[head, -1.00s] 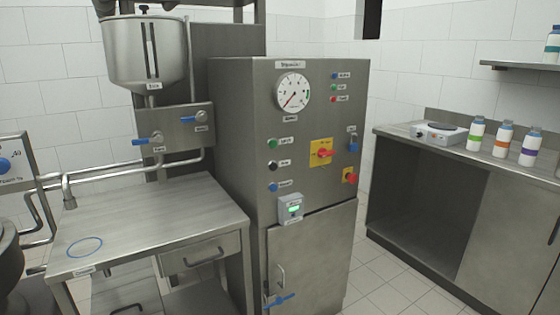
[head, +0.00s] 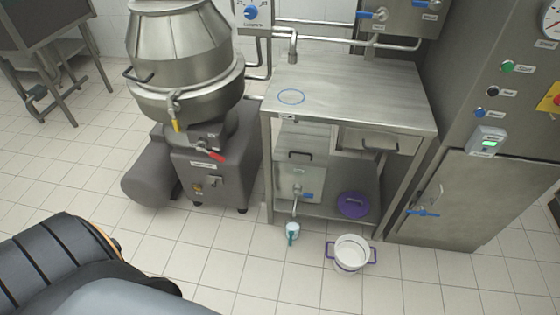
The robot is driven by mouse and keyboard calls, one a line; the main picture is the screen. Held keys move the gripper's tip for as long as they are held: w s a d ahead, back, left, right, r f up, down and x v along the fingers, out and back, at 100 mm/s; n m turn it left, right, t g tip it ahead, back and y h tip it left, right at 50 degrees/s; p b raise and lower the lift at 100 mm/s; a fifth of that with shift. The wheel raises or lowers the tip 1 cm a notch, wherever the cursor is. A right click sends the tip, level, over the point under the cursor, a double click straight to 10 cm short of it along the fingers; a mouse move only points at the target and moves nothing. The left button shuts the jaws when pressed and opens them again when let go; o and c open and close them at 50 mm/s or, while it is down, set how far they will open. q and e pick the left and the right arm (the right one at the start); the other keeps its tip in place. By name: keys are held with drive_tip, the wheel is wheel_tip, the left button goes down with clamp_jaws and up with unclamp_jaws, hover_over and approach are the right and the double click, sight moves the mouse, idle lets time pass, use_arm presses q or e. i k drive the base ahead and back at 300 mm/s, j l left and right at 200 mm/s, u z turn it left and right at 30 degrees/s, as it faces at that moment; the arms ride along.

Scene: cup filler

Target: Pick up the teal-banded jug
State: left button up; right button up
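A small white jug with a teal band and handle (head: 292,231) stands on the tiled floor in the head view. It is in front of the steel table's left front leg, below the spout of a tap under the table. Its details are small at this distance. Neither of my grippers is in view, and nothing is seen touching the jug.
A white pot with purple handles (head: 350,254) stands on the floor right of the jug. A purple lid (head: 353,205) lies on the table's lower shelf. A steel mixer (head: 205,150) stands left, a steel cabinet (head: 460,190) right. The front floor is mostly clear.

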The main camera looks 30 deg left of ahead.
sight(292, 225)
drive_tip(key=u, duration=0.85)
drive_tip(key=i+j+z, duration=0.2)
drive_tip(key=j, duration=0.25)
drive_tip(key=i, duration=0.1)
